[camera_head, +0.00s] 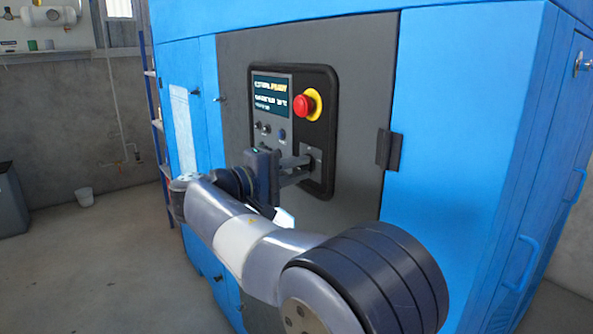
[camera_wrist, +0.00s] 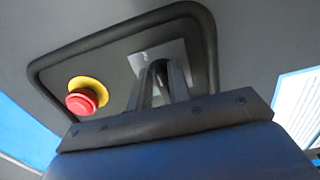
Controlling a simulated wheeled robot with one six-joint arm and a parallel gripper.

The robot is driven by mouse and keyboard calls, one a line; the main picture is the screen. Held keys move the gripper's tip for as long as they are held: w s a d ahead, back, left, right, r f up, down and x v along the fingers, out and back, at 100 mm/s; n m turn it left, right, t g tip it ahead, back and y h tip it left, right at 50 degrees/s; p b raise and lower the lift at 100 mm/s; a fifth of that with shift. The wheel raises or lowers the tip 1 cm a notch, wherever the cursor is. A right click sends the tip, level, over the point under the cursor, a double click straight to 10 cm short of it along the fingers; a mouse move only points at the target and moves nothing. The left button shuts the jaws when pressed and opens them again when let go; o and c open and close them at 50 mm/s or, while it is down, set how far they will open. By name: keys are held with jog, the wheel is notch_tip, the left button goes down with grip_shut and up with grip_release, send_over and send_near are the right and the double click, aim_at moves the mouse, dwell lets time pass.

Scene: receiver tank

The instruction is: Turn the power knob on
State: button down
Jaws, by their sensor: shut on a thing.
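The power knob sits on a light grey plate (camera_head: 316,152) at the lower right of the black control panel (camera_head: 328,120). My gripper (camera_head: 306,165) reaches the panel there, with its fingers closed around the knob. In the wrist view my gripper's two fingers (camera_wrist: 160,75) converge on the knob in front of the same plate (camera_wrist: 172,52). The knob itself is mostly hidden between the fingertips, so its turn position cannot be told.
A red emergency button (camera_head: 303,106) on a yellow ring is just above my gripper. A lit display (camera_head: 270,92) and small controls (camera_head: 263,128) are to the left. A dark hinge (camera_head: 389,150) sticks out on the right.

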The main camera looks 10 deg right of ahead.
jog(key=c, duration=1.5)
grip_release()
jog(key=v, duration=1.1)
jog(key=shift+p, duration=0.4)
jog(key=shift+d+f, duration=0.1)
jog(key=shift+d, duration=0.05)
jog(key=x, duration=1.1)
jog(key=shift+b, duration=0.4)
jog(key=shift+p, duration=0.3)
jog(key=shift+a, duration=0.2)
